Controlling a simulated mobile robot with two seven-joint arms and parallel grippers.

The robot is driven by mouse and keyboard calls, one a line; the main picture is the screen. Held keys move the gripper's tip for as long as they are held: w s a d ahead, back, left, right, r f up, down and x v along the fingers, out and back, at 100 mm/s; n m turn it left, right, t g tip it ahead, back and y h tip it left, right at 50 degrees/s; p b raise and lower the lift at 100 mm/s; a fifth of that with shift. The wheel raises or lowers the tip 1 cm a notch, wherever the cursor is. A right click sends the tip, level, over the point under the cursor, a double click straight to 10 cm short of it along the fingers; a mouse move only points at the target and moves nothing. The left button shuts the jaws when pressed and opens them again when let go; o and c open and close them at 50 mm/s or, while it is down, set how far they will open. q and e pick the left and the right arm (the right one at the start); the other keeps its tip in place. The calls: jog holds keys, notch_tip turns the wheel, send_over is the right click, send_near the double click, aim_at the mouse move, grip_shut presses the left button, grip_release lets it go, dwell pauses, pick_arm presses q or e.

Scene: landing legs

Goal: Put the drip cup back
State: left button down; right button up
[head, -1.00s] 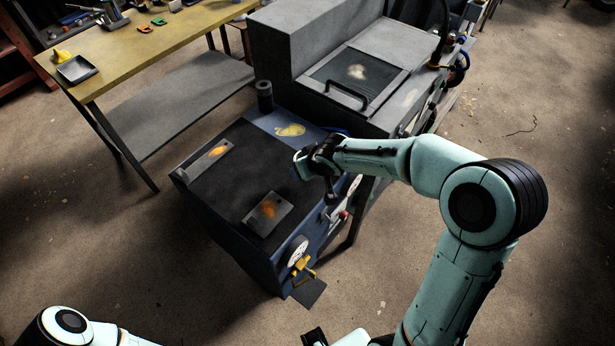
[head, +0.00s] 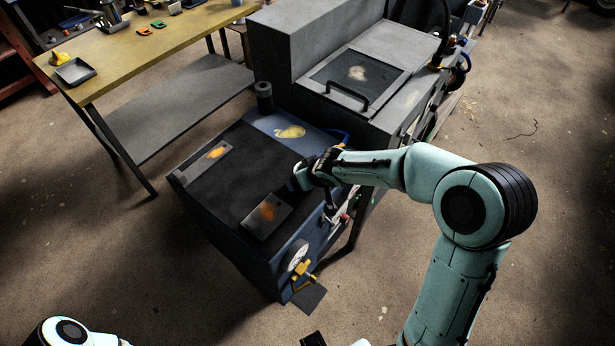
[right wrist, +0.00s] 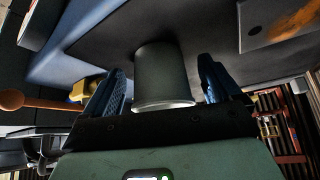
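The drip cup (right wrist: 164,76) is a plain grey cylinder in the right wrist view, which looks upside down. Its pale rim is at the picture's lower side, and its other end meets the dark top of the blue machine. My right gripper (right wrist: 160,85) has its two blue fingers on either side of the cup, with a narrow gap visible on each side, so it looks open. In the head view my right gripper (head: 306,176) is at the right edge of the blue machine's black top (head: 215,190); I cannot make out the cup there.
A stained metal plate (head: 267,214) lies on the black top near the gripper, and another (head: 208,161) lies farther left. A dark upright cylinder (head: 264,96) stands at the far corner. A grey machine (head: 270,45) stands behind. A yellow workbench (head: 125,55) is at the upper left.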

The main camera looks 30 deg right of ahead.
jog(key=shift+r, duration=0.25)
pick_arm(q)
jog(key=w+r+p, duration=0.1)
jog(key=r+p, duration=0.1)
jog(key=r, duration=0.1)
jog(key=w+r+p, duration=0.1)
jog(key=shift+w+r+p, duration=0.3)
jog(key=shift+w+p, duration=0.05)
pick_arm(e)
jog(key=v, duration=1.2)
pick_arm(q)
jog(key=shift+s, duration=0.1)
pick_arm(e)
jog(key=shift+s+f, duration=0.1)
jog(key=shift+f, duration=0.05)
